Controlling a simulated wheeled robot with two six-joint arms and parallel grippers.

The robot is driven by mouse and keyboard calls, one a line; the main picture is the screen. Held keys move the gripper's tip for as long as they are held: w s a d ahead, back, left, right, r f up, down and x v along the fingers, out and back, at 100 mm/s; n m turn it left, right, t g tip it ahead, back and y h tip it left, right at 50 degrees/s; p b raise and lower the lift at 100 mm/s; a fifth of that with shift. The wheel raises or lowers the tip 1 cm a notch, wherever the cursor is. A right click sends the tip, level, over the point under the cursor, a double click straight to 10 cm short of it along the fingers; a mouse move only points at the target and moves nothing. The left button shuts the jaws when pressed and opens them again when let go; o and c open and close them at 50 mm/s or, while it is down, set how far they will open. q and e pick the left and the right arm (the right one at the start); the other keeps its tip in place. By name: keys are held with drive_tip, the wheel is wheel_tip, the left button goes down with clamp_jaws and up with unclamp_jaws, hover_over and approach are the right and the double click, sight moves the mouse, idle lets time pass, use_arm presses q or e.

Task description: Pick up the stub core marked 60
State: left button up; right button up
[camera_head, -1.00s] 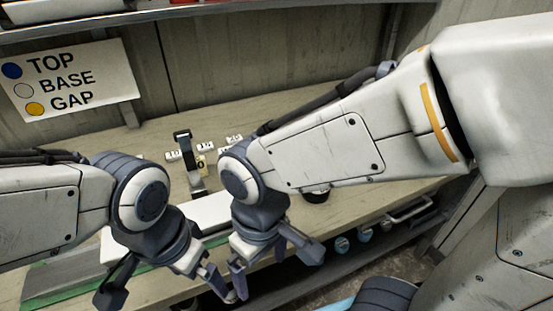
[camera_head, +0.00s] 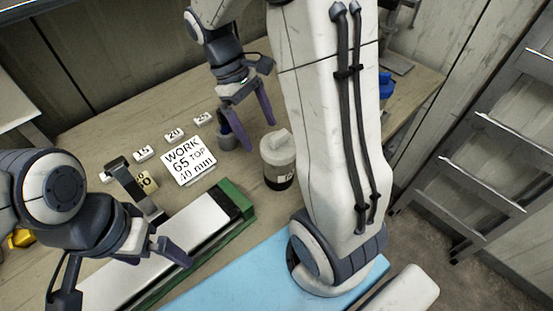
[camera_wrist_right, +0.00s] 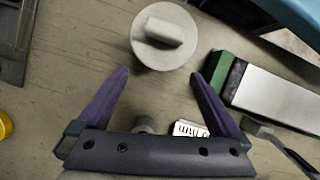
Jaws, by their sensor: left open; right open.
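A pale cylinder (camera_head: 278,160) with a knobbed lid and a dark lower band stands upright on the bench. A small mark on its band is too small to read. A yellowish tag (camera_head: 147,182), perhaps reading 60, is by a dark strap-like stand at left. I cannot tell which piece is the stub core marked 60. My right gripper (camera_head: 258,135) is open and empty, just left of and behind the cylinder. In the right wrist view the cylinder's round top (camera_wrist_right: 165,57) lies beyond and between its open fingers (camera_wrist_right: 158,76). My left gripper (camera_head: 125,280) is open over the white-topped tray.
A sign (camera_head: 189,160) reads WORK 65 TOP 40 mm. Number cards (camera_head: 174,135) stand behind it. A long white-topped tray with a green end (camera_head: 236,199) lies in front, beside a blue surface (camera_head: 240,278). A ladder-like rack (camera_head: 495,165) stands at right.

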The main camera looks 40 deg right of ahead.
sight(263, 145)
drive_tip(key=x, duration=0.5)
drive_tip(key=shift+w+a, duration=0.1)
drive_tip(key=shift+a, duration=0.25)
drive_tip(key=x, duration=0.4)
drive_tip(key=shift+s+d, duration=0.35)
drive_tip(key=shift+s, duration=0.1)
drive_tip(key=shift+s+f, duration=0.1)
drive_tip(key=shift+f, duration=0.3)
clamp_jaws()
